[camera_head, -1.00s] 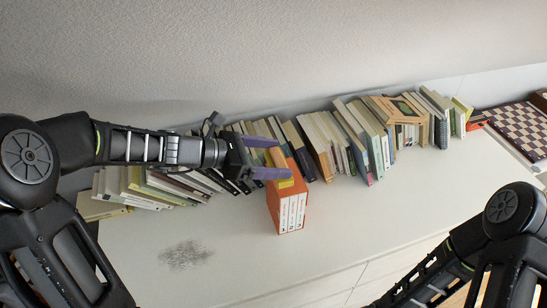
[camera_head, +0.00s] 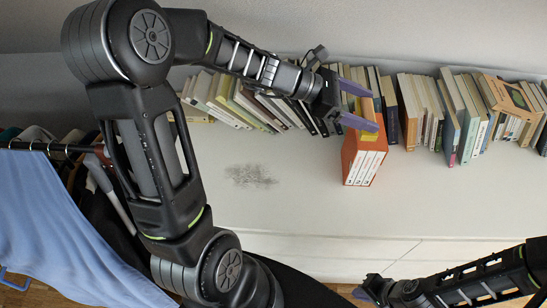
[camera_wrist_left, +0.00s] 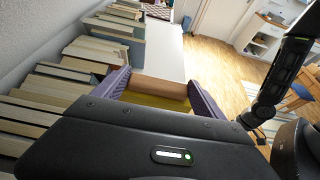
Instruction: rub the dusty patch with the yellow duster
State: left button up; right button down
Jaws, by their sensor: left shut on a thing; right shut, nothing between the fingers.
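The yellow duster (camera_head: 367,106) is between the fingers of my left gripper (camera_head: 359,104), which is shut on it at the orange boxed book set (camera_head: 358,158). In the left wrist view yellow (camera_wrist_left: 155,101) shows between the purple fingers, with a tan surface just beyond it. I cannot tell whether the duster touches the box. The dusty patch (camera_head: 250,176) is a grey speckled smudge on the white top, left of the orange box and apart from the duster. My right gripper (camera_head: 371,290) is shut and empty at the lower edge of the head view.
A row of books (camera_head: 440,108) stands along the wall, close behind and beside my left gripper. The white cabinet top (camera_head: 290,215) is clear around the patch. A clothes rack with a blue garment (camera_head: 55,225) stands at the left.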

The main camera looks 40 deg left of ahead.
pick_arm(q)
jog(key=s+a+f+b, duration=0.2)
jog(key=a+f, duration=0.1)
jog(key=f, duration=0.4)
jog(key=s+a+f+n+t+b, duration=0.1)
jog(key=s+a+f+b, duration=0.1)
jog(key=f, duration=0.4)
jog(key=shift+s+a+f, duration=0.15)
jog(key=shift+a+f, duration=0.25)
jog(key=shift+a, duration=0.15)
